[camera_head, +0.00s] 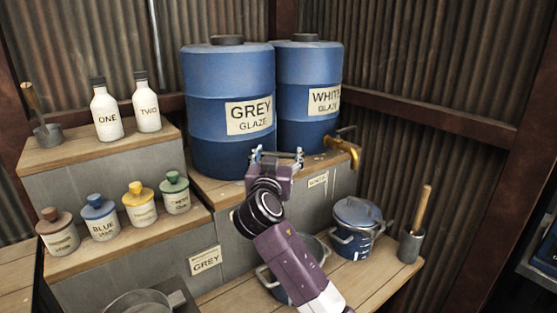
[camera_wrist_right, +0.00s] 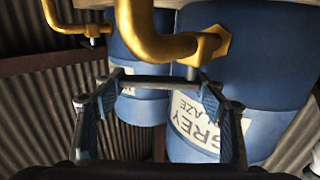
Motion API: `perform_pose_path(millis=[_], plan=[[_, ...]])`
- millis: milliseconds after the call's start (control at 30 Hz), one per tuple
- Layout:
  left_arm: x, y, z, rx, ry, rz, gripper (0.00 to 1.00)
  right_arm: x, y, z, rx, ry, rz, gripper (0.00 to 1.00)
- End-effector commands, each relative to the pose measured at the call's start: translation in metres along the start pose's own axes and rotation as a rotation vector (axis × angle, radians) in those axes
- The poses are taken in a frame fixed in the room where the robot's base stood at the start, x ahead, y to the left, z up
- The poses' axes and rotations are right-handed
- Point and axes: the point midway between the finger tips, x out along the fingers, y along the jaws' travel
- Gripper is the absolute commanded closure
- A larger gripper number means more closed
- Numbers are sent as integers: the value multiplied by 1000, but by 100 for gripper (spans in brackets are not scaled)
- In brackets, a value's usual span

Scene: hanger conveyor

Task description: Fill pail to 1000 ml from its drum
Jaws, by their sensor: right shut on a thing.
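The blue drum labelled GREY GLAZE (camera_head: 228,85) stands on the upper wooden shelf. Its brass tap (camera_wrist_right: 150,40) is large in the right wrist view and is hidden behind my gripper in the head view. My right gripper (camera_head: 277,157) is at this tap, shut on its dark lever (camera_wrist_right: 155,84), which lies between the fingers. An open blue pail (camera_head: 272,285) stands on the lower bench below, largely hidden by my right arm; its liquid level cannot be seen. A second blue pail with a lid (camera_head: 357,214) stands to its right. My left gripper is not in view.
The WHITE GLAZE drum (camera_head: 310,75) stands beside the grey one, with its own brass tap (camera_head: 346,150). Small lidded jars (camera_head: 101,222) and white bottles (camera_head: 106,112) line the left steps. A grey pot with a wooden handle (camera_head: 411,244) stands at right.

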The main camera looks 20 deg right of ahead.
Motion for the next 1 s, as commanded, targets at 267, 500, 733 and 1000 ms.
perform_pose_path(millis=[267,500,733,1000], plan=[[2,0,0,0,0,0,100,0,0,0,-5,1,14,78],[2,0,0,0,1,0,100,0,0,-1,-5,2,14,30],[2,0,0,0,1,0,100,0,0,-1,-3,1,13,16],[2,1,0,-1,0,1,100,-5,-1,0,-2,1,11,16]])
